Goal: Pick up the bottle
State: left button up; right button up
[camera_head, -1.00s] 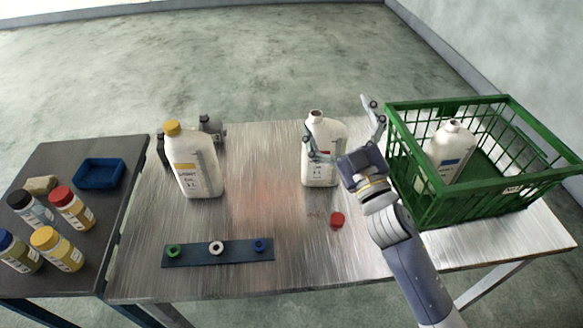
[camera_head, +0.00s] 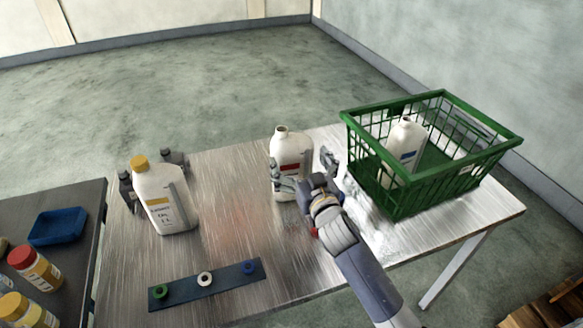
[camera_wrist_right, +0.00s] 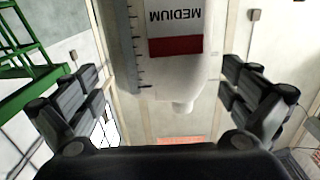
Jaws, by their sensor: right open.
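A white bottle (camera_head: 288,148) with an open neck and a red label band stands upright near the table's back edge. It fills the upper middle of the right wrist view (camera_wrist_right: 165,75), where its label reads "MEDIUM" upside down. My right gripper (camera_head: 305,172) is open around this bottle's side. One finger is in front of its lower part and the other is to its right. In the wrist view the fingers (camera_wrist_right: 163,98) are spread with gaps to the bottle. A yellow-capped white bottle (camera_head: 157,197) stands to the left. My left gripper is not in view.
A green basket (camera_head: 400,202) on the right holds another open white bottle (camera_head: 404,146). A dark strip (camera_head: 228,278) with green, white and blue rings lies in front. Dark objects (camera_head: 126,192) stand behind the yellow-capped bottle. A red cap is mostly hidden by my right arm.

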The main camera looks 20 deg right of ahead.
jog(key=shift+w+a+f+p, duration=0.1)
jog(key=shift+w+p, duration=0.05)
jog(key=shift+w, duration=1)
jog(key=shift+w+a+f+p, duration=0.1)
jog(key=shift+w+p, duration=0.05)
jog(key=shift+w, duration=0.95)
jog(key=shift+c, duration=0.2)
jog(key=c, duration=0.9)
jog(key=shift+d, duration=0.1)
